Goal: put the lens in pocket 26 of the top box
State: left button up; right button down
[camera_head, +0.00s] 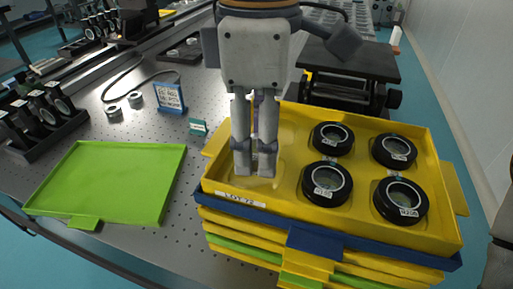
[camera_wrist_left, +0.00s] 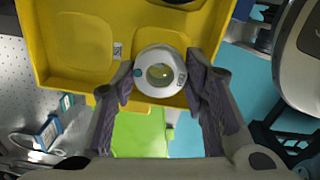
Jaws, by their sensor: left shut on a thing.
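The top box (camera_head: 285,193) is a yellow tray labelled "LOT 72", on a stack of boxes. Several black-ringed lenses (camera_head: 327,183) sit in its right part; its left part shows empty pockets. My left gripper (camera_head: 255,172) points down over the left part. In the left wrist view, its fingers (camera_wrist_left: 160,80) are shut on the lens (camera_wrist_left: 160,72), a pale ring with clear glass and a small label. The lens overlaps an empty pocket (camera_wrist_left: 160,42) and the box's edge; another empty pocket (camera_wrist_left: 85,42) lies beside it. The fingers hide the lens in the head view. Pocket numbers are not readable.
A bright green tray (camera_head: 110,182) lies empty to the left. A blue-framed sign (camera_head: 170,97), small rings and a black rack of optics (camera_head: 38,122) stand on the perforated table. A black stage (camera_head: 345,75) is behind the box.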

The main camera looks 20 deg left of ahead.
aim_at(257, 146)
pick_arm(q)
jog(key=shift+a+f, duration=0.15)
jog(key=shift+f, duration=1.05)
jog(key=shift+f, duration=0.2)
jog(key=o, duration=0.8)
jog(key=shift+o, duration=0.2)
jog(key=shift+r, duration=0.1)
notch_tip(257, 146, up, 12)
jog(key=shift+r, duration=0.15)
